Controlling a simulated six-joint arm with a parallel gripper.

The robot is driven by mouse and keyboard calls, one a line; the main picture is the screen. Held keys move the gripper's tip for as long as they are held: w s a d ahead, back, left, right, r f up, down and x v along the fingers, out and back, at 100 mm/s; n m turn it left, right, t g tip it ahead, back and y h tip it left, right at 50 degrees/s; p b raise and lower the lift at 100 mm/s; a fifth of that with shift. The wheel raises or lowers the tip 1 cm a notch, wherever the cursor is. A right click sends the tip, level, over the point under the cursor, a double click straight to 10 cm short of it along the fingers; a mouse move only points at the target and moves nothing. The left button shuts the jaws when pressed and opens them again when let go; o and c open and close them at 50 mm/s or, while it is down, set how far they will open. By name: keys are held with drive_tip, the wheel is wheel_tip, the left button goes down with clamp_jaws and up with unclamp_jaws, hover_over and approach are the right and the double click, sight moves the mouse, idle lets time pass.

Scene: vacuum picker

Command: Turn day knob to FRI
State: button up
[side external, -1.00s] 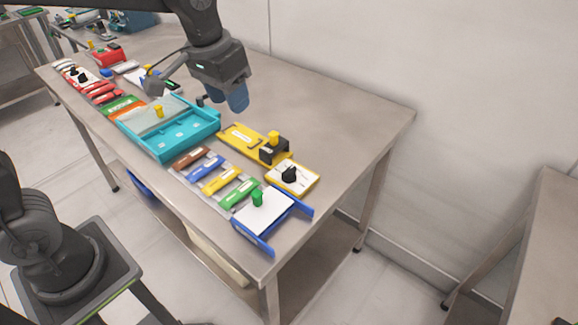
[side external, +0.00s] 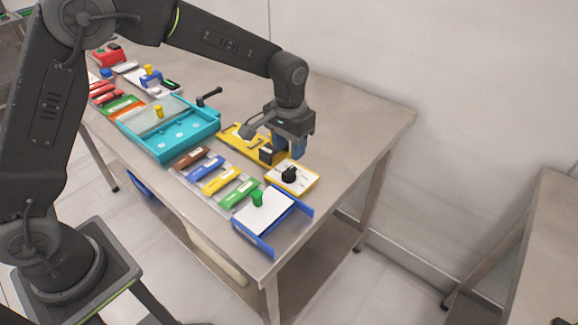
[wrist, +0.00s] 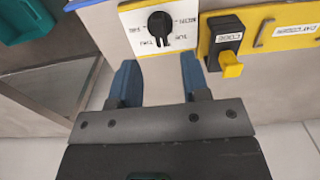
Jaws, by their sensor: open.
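The day knob (side external: 289,174) is black and sits on a white plate with a yellow edge, near the right part of the bench. In the wrist view the knob (wrist: 160,28) is at the top centre, with small day labels around it that are hard to read. I cannot tell for sure which day it points to. My gripper (side external: 299,150) hangs above and behind the plate in the side view. In the wrist view its blue fingers (wrist: 160,76) are spread and empty, apart from the knob, which lies beyond their tips.
A yellow panel (wrist: 262,25) with a black block and yellow handle stands beside the knob plate. A blue-sided white tray (side external: 268,215) with a green knob is in front. A teal tray (side external: 170,148) and coloured label blocks lie leftward. Bench is clear to the right.

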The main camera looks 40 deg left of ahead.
sight(289, 170)
wheel_tip(289, 170, down, 7)
drive_tip(key=shift+r, duration=0.15)
clamp_jaws()
idle(0.5)
